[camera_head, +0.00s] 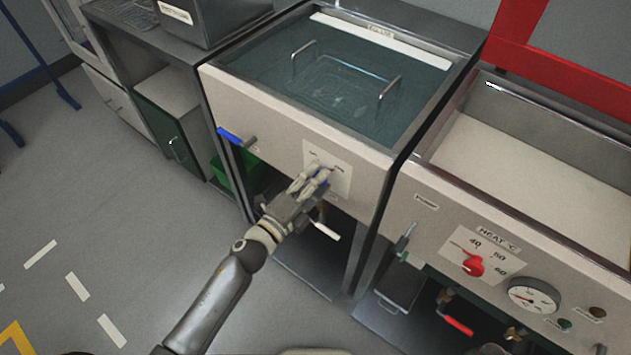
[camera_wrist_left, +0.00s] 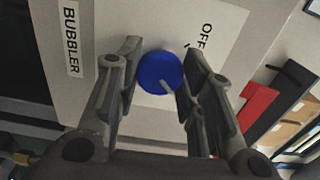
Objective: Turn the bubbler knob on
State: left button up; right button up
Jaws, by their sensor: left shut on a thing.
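The bubbler knob (camera_wrist_left: 160,72) is round and blue with a pale pointer mark. It shows in the left wrist view between the two fingers of my left gripper (camera_wrist_left: 160,80). The fingers are shut on the knob's sides. A "BUBBLER" label (camera_wrist_left: 72,38) and a white dial plate (camera_wrist_left: 215,40) with "OFF" lie beside it. In the head view, my left gripper (camera_head: 318,177) is at the front panel of the water tank (camera_head: 285,125), over the white dial plate (camera_head: 338,160); the fingers mostly hide the knob there. My right gripper is not in view.
The tank holds clear water and a wire basket (camera_head: 345,85). A blue-handled valve (camera_head: 232,137) is on its left front. To the right, a heated bath has a red knob (camera_head: 473,266) and a gauge (camera_head: 533,295). Open floor (camera_head: 130,220) lies left.

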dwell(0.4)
pick_arm(q)
jog(key=o, duration=1)
jog(key=shift+o, duration=0.2)
jog(key=v, duration=1.2)
